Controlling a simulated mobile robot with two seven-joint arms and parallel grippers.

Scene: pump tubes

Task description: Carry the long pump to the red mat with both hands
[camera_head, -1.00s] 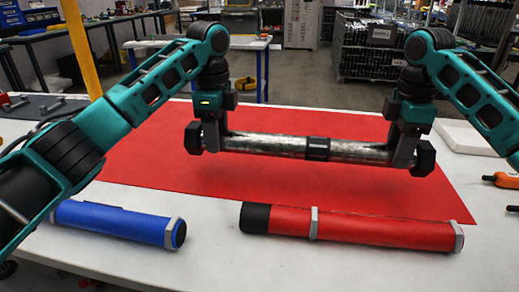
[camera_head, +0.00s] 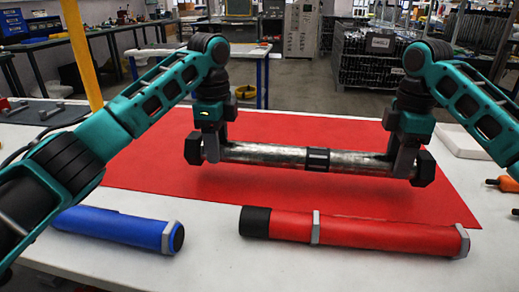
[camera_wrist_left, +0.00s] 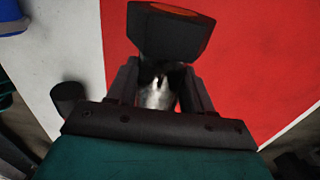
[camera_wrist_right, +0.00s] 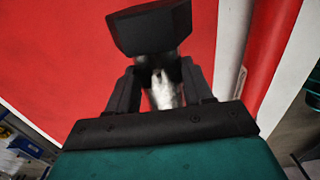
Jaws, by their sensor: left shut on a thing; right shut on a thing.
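The long pump (camera_head: 270,154) is a silvery metal tube with a dark middle band and black end caps. It is level, held by both grippers above the red mat (camera_head: 140,165). My left gripper (camera_head: 213,155) is shut on its left end, just inside the cap, and my right gripper (camera_head: 402,163) is shut on its right end. In the left wrist view the tube (camera_wrist_left: 158,95) sits between the fingers with the black cap beyond. The right wrist view shows the same grip on the tube (camera_wrist_right: 163,92). Whether the pump touches the mat is hard to tell.
A blue tube (camera_head: 115,228) and a red tube (camera_head: 370,233) lie on the white table near its front edge. A white tray (camera_head: 460,141) and an orange-handled tool (camera_head: 508,184) are at the right. The mat around the pump looks clear.

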